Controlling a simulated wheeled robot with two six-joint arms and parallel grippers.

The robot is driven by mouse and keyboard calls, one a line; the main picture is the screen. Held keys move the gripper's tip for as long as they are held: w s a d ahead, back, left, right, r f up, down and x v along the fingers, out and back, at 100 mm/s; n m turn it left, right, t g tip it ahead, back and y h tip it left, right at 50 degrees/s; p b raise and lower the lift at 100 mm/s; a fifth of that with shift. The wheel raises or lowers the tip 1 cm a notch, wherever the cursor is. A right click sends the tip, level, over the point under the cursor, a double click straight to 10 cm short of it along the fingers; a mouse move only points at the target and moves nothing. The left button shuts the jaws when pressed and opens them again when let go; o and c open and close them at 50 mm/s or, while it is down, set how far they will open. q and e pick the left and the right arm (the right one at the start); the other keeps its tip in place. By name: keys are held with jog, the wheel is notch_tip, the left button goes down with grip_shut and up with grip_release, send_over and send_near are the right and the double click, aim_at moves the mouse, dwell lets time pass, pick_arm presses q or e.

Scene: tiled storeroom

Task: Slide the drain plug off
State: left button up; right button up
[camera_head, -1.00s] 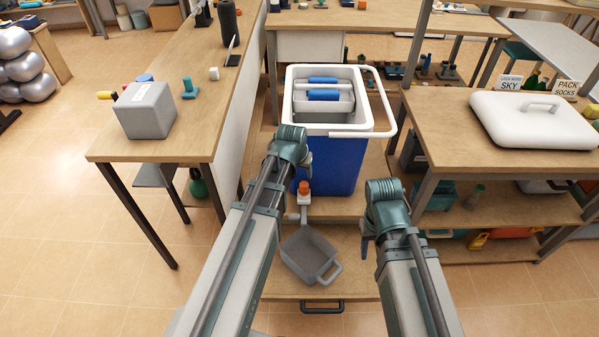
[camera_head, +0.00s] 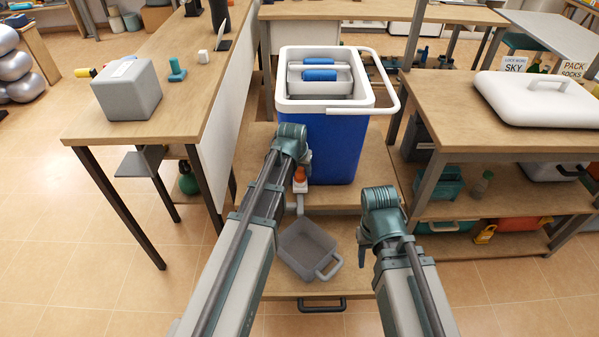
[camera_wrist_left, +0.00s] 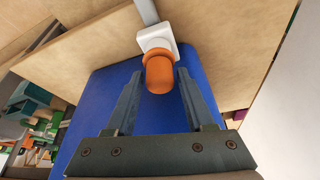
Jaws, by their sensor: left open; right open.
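The orange drain plug (camera_head: 300,174) sits on a white spout (camera_wrist_left: 157,38) low at the front of the blue cooler (camera_head: 333,150). In the left wrist view the plug (camera_wrist_left: 159,76) lies between the tips of my open left gripper (camera_wrist_left: 160,88), with a gap to the right finger; contact on the left is not clear. In the head view my left gripper (camera_head: 293,150) is beside the plug, its fingers mostly hidden by the wrist. My right gripper (camera_head: 366,243) hangs to the right of the cooler's front, empty, its fingers barely visible.
A grey bin (camera_head: 308,249) with a handle stands on the low shelf below the spout. The cooler is open, with a grey tray and blue rolls inside. Its white handle (camera_head: 393,85) sticks out right. Benches stand on both sides; the white lid (camera_head: 535,106) lies on the right one.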

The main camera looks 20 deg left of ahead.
aim_at(300, 169)
pick_arm(q)
grip_shut()
jog(key=shift+r, duration=0.2)
jog(key=shift+r+p, duration=2.2)
jog(key=shift+p, duration=0.2)
